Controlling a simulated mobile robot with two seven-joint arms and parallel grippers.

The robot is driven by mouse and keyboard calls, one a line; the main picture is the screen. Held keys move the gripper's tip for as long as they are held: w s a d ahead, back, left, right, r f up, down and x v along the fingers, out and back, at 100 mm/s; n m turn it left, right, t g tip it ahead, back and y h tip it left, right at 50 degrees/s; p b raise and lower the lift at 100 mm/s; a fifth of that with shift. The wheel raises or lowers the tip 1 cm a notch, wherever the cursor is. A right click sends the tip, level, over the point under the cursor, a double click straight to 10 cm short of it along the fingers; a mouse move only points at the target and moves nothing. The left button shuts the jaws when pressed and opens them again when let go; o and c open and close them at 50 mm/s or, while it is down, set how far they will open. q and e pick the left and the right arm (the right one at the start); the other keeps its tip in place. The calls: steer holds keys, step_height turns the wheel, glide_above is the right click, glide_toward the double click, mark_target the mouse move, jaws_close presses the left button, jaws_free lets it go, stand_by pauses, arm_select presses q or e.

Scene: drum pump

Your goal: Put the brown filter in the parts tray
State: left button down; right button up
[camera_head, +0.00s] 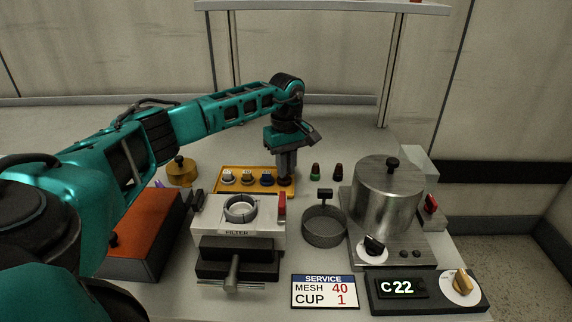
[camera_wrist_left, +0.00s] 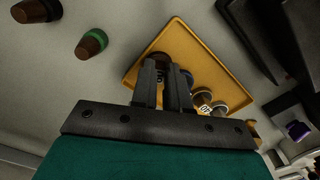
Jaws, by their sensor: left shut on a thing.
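The parts tray (camera_head: 222,187) is a shallow orange tray behind the filter block; it also shows in the left wrist view (camera_wrist_left: 178,30). My left gripper (camera_head: 286,176) points straight down over the tray's right end. In the left wrist view its fingers (camera_wrist_left: 164,68) are shut on the brown filter (camera_wrist_left: 155,57), which is partly hidden by them. The brown filter (camera_head: 286,182) is low, inside the tray outline; I cannot tell whether it touches the tray floor. Several small round parts (camera_head: 247,179) stand in a row beside it. My right gripper is not in view.
A green-based brown part (camera_head: 315,172) and a dark part (camera_head: 338,172) stand right of the tray. In front are a filter block with a clamp (camera_head: 239,222), a mesh cup (camera_head: 324,228) and a steel pot (camera_head: 389,200). A brass weight (camera_head: 180,172) stands left.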

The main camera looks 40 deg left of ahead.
mark_target(286, 181)
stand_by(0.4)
arm_select(q)
steer(key=c, duration=0.7)
jaws_free()
steer(key=shift+c, duration=0.2)
steer(key=shift+r+p, duration=2.3)
steer(key=shift+r, duration=0.5)
step_height(286, 181, up, 2)
steer(key=shift+r+p, duration=0.2)
steer(key=shift+p, duration=0.3)
steer(key=shift+s+d+f, duration=0.1)
